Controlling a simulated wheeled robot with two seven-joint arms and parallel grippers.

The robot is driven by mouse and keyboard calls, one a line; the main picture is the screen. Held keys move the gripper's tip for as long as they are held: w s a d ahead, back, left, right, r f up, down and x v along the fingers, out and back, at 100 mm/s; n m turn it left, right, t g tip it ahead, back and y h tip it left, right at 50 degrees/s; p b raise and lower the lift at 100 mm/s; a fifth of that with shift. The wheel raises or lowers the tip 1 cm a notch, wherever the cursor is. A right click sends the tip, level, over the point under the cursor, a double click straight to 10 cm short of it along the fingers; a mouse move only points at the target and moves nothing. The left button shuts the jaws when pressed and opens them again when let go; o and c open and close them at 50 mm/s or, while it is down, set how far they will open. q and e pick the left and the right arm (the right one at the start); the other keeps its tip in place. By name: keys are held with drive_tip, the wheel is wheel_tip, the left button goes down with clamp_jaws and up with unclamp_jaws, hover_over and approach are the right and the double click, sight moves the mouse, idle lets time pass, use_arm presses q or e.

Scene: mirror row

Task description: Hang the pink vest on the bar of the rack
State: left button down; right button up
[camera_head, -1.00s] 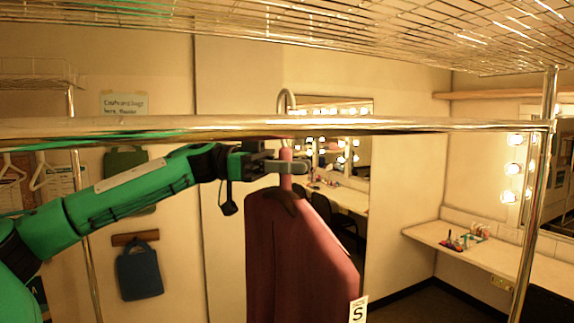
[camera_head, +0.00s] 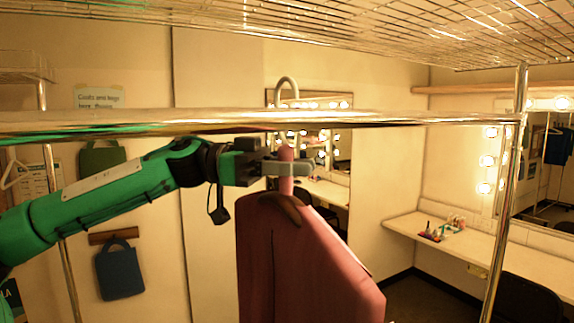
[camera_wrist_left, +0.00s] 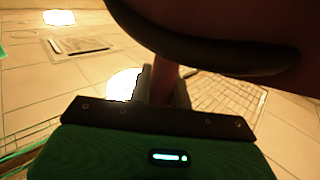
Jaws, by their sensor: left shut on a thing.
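The pink vest (camera_head: 300,265) hangs from a dark hanger (camera_head: 287,205) with a pink neck and a pale hook (camera_head: 287,85). My left gripper (camera_head: 290,168) is shut on the hanger's neck, just below the bar (camera_head: 380,119) of the rack. In the head view the bar crosses in front of the hook, and the hook's curved top shows above it. I cannot tell whether the hook touches the bar. In the left wrist view the neck (camera_wrist_left: 165,80) stands between the fingers, with the dark hanger (camera_wrist_left: 200,50) above. The vest's lower part is cut off.
A wire shelf (camera_head: 340,30) spans above the bar. The rack's right post (camera_head: 507,195) stands at the bar's right end. The bar shows no other garments. Behind are a lit mirror (camera_head: 330,155), a counter (camera_head: 480,255) and a blue bag (camera_head: 120,272) on the wall.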

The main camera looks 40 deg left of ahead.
sight(312, 210)
use_arm(q)
drive_tip(key=shift+s+d, duration=0.35)
drive_tip(key=shift+d, duration=0.5)
drive_tip(key=shift+s+d, duration=0.35)
drive_tip(key=shift+d, duration=0.45)
drive_tip(key=shift+s+d, duration=0.35)
drive_tip(key=shift+d, duration=0.5)
drive_tip(key=shift+f+b, duration=0.8)
drive_tip(key=shift+f, duration=0.9)
drive_tip(key=c, duration=0.6)
unclamp_jaws()
drive_tip(key=shift+f, duration=0.1)
drive_tip(key=shift+a, duration=0.2)
